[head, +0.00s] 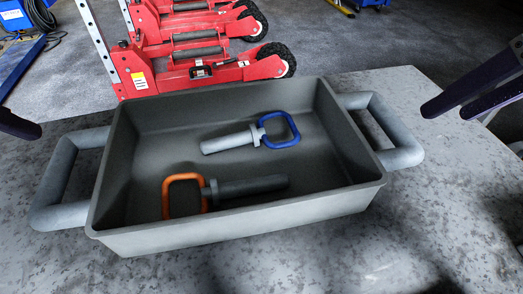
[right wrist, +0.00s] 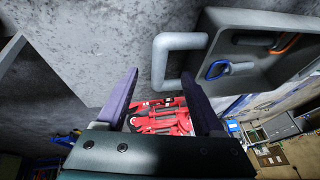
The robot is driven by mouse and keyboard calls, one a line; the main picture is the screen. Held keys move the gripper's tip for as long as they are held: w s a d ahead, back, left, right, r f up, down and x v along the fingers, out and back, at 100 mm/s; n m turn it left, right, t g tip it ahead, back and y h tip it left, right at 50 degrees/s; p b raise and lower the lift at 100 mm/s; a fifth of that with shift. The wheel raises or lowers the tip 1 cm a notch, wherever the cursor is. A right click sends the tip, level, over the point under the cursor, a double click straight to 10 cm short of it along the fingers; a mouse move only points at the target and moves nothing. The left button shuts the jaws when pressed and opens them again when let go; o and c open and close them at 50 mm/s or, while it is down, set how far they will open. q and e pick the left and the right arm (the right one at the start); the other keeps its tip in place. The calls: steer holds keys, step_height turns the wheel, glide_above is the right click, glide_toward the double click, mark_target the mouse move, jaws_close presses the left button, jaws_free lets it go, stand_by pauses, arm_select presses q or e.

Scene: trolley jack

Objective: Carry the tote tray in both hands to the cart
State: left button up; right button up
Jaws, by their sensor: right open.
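The grey tote tray (head: 240,232) rests on a mottled grey surface, with a bar handle on each side. A pin with a blue loop (head: 281,130) and a pin with an orange loop (head: 184,196) lie inside it. My right gripper (head: 449,111) is open and empty, to the right of the tray's right handle (head: 400,130) and apart from it. In the right wrist view the open fingers (right wrist: 160,73) show beside the handle (right wrist: 160,60). My left gripper (head: 20,124) shows only as a dark tip at the left edge, apart from the left handle (head: 55,185). I cannot make out a cart for certain.
Red trolley jacks (head: 205,72) with black wheels stand just beyond the far edge of the grey surface (head: 450,220). Blue equipment (head: 14,14) with a dark hose is at the far left. The surface in front of the tray is clear.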

mark_target(55, 155)
arm_select(q)
steer(key=shift+x, duration=4.95)
arm_select(e)
steer(key=shift+x, duration=5)
arm_select(q)
steer(key=shift+c, duration=0.2)
arm_select(e)
steer(key=shift+c, duration=0.2)
arm_select(q)
steer(key=c, duration=1)
arm_select(e)
steer(key=c, duration=1)
arm_select(q)
jaws_close()
arm_select(e)
jaws_close()
arm_select(q)
steer(key=shift+r, duration=0.1)
arm_select(e)
steer(key=shift+r, duration=0.15)
